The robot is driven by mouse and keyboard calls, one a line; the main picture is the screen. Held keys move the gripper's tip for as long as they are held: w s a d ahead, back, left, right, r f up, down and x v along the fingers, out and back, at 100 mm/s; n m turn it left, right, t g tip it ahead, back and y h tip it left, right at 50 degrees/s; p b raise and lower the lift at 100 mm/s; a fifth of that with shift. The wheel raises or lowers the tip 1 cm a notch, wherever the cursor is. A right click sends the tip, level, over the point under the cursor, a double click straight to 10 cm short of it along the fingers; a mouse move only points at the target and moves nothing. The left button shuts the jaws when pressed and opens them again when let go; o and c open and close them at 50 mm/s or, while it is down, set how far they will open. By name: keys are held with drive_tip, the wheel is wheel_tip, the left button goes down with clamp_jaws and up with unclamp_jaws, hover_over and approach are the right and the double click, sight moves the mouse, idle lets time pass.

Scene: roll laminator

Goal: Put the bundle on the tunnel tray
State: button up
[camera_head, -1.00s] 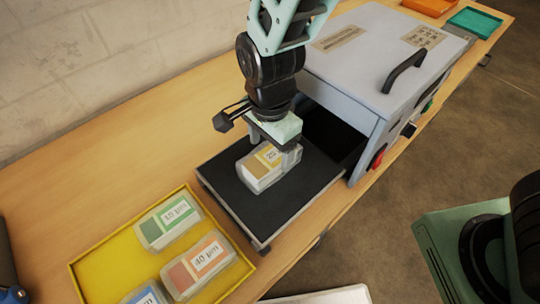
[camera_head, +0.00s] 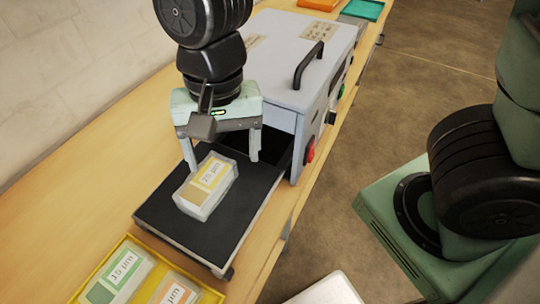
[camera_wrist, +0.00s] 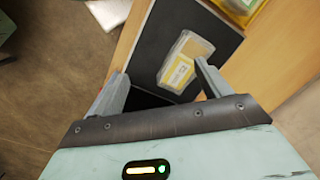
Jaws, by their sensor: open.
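The bundle (camera_head: 207,187), a clear-wrapped pack with a yellow label, lies on the black tunnel tray (camera_head: 165,213) in front of the grey laminator. It also shows in the wrist view (camera_wrist: 184,62), lying on the dark tray surface (camera_wrist: 160,28). My gripper (camera_head: 222,164) is open above the tray, toward the laminator side of the bundle. Its fingers (camera_wrist: 160,80) are apart and hold nothing. In the wrist view one fingertip is close to the bundle's edge; I cannot tell if they touch.
The grey laminator (camera_head: 289,62) with a black handle and red switch stands behind the tray, its dark opening facing it. A yellow tray (camera_head: 123,243) with a green-labelled pack (camera_head: 120,272) and an orange-labelled pack (camera_head: 178,291) is at front left. The wooden table (camera_head: 85,190) is clear at left.

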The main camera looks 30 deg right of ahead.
drive_tip(key=s+d+r+n, duration=0.1)
drive_tip(key=s+d+n, duration=0.4)
drive_tip(key=n, duration=0.5)
drive_tip(key=shift+s+d+r+n+t, duration=0.2)
drive_tip(key=shift+s+n+t, duration=0.15)
drive_tip(key=shift+s, duration=0.4)
